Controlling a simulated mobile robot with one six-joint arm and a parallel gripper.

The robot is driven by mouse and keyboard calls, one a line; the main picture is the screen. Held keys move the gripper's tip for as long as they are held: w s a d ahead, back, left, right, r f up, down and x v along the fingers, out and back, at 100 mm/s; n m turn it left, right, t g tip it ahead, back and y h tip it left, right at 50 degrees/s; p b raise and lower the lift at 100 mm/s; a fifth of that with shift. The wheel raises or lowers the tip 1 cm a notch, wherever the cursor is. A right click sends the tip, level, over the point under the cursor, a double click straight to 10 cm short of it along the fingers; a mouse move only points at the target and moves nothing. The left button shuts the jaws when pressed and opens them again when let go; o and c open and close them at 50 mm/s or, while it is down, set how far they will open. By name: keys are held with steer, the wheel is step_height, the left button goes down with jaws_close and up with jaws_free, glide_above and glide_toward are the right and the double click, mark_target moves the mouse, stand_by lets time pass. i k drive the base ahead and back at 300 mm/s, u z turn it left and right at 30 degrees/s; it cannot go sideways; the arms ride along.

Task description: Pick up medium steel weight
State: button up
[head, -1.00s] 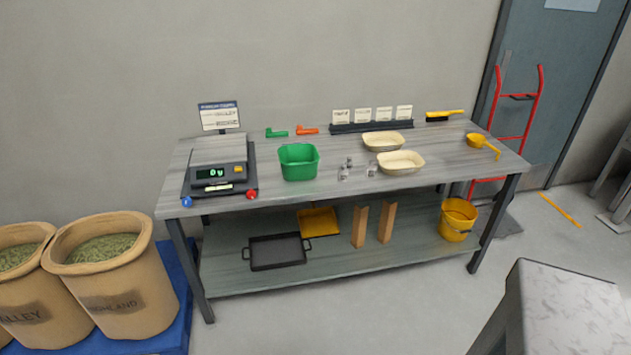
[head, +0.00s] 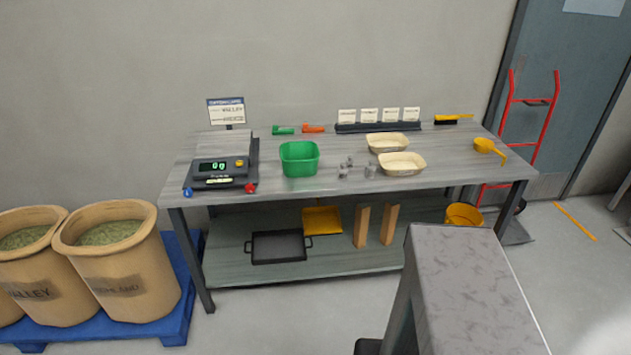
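Small grey steel weights stand in a cluster on the tabletop, between the green tub and the cream trays. One weight (head: 343,171) stands at the front left of the cluster, another (head: 370,171) at the front right, and a smaller one (head: 349,161) behind them. They are too small in the head view to tell surely which is the medium one. My gripper is not in view.
The workbench (head: 240,196) holds a scale (head: 218,170), a green tub (head: 299,158), two cream trays (head: 401,163) and a yellow scoop (head: 489,147). Grain sacks (head: 118,265) stand on a blue pallet at left. A grey block-like form (head: 465,285) fills the lower right foreground.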

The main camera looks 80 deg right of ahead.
mark_target(342, 171)
steer(key=u, duration=0.35)
steer(key=k, duration=2.3)
steer(key=z, duration=0.6)
